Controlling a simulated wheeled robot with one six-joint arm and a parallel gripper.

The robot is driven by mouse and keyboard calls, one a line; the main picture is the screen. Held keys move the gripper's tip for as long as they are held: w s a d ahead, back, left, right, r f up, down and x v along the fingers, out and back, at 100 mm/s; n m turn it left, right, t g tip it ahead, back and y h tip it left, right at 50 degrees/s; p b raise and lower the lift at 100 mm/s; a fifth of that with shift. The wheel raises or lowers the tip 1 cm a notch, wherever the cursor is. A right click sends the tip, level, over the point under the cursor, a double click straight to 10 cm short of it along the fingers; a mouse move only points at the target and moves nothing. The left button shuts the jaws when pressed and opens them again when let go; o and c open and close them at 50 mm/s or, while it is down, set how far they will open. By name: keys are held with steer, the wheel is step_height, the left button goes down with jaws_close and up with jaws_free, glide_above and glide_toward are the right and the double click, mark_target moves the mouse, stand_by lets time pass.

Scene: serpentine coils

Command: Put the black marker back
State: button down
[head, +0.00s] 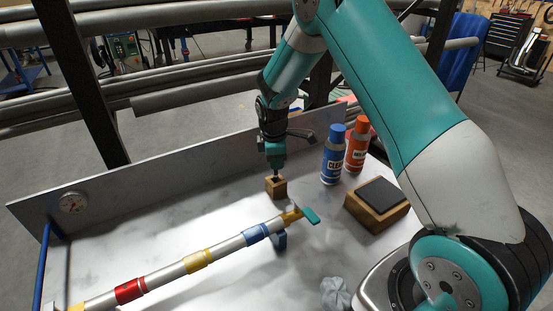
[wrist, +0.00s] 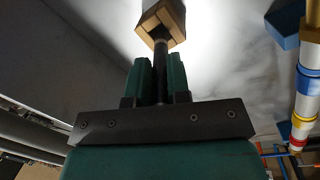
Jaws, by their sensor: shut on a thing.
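My gripper (head: 275,158) points down above the small wooden block (head: 276,188), which stands on the marble-patterned top near the back panel. In the wrist view my gripper's two teal fingers (wrist: 161,62) are closed on the black marker (wrist: 161,78). The marker's far end meets the opening in the wooden block (wrist: 153,13); how deep it sits there I cannot tell. In the head view only a short dark piece of the marker (head: 276,177) shows between fingers and block.
A blue bottle (head: 333,158) and an orange bottle (head: 356,148) stand right of the block. A wooden box with a dark pad (head: 376,208) lies nearer me. A banded pipe (head: 185,264) runs across the front left. A grey crumpled cloth (head: 335,293) lies at front.

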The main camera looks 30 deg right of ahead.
mark_target(277, 176)
steer(key=shift+f+b, duration=0.9)
steer(key=shift+f, duration=0.55)
steer(key=shift+f, duration=0.2)
steer(key=c, duration=1)
jaws_free()
step_height(277, 176, up, 17)
steer(key=s+a+b, duration=0.1)
steer(key=b, duration=0.2)
steer(key=shift+a+r, duration=0.2)
steer(key=shift+a, duration=0.2)
steer(key=s+a+r+m+y, duration=0.1)
steer(key=s+a, duration=0.4)
steer(key=s, duration=0.5)
steer(key=s+a+r+m+y, duration=0.1)
steer(key=s+a+m+y, duration=0.1)
steer(key=s+a, duration=0.4)
steer(key=s+a+r+m+y, duration=0.1)
steer(key=s+a, duration=0.5)
steer(key=s, duration=0.8)
steer(key=shift+s+m+g+y, duration=0.4)
steer(key=shift+m+y, duration=0.3)
steer(key=shift+m, duration=0.1)
